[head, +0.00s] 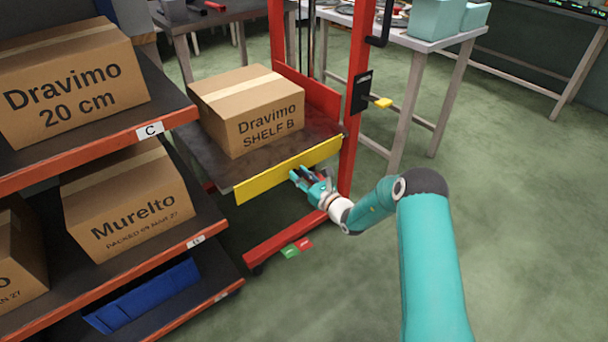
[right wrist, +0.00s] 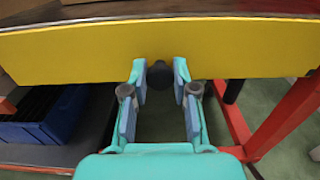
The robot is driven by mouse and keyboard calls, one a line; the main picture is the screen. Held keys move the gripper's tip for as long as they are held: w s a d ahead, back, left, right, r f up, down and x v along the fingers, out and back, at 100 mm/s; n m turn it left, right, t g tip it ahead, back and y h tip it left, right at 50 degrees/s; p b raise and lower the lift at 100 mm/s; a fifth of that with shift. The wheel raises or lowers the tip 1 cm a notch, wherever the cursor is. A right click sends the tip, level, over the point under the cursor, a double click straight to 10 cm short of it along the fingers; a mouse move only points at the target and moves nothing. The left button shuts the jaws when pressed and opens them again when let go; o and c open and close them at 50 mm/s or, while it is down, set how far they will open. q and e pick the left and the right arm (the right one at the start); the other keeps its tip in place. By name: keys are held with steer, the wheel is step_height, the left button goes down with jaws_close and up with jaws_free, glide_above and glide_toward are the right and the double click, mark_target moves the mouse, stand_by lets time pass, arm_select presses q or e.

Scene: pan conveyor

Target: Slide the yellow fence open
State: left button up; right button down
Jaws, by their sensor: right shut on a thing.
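The yellow fence (head: 268,180) is a flat bar along the front edge of the lift platform (head: 212,165). In the right wrist view the fence (right wrist: 70,55) spans nearly the whole width. A dark round knob (right wrist: 159,76) shows at the lower edge of the fence. My right gripper (head: 299,174) is at the fence, right of its middle. In the right wrist view my right gripper (right wrist: 160,80) has its fingertips on both sides of the knob and is shut on it. The knob is hidden in the head view. My left gripper is not in view.
A carton marked Dravimo Shelf B (head: 268,123) stands on the platform behind the fence. A red lift post (head: 358,95) with a yellow-tipped lever (head: 383,102) stands right. Shelves with cartons (head: 125,200) stand left. The floor at right is clear.

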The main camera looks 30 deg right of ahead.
steer(key=shift+r, duration=0.1)
step_height(320, 180, up, 6)
steer(key=p, duration=0.3)
steer(key=c, duration=0.9)
jaws_free()
steer(key=shift+s, duration=0.1)
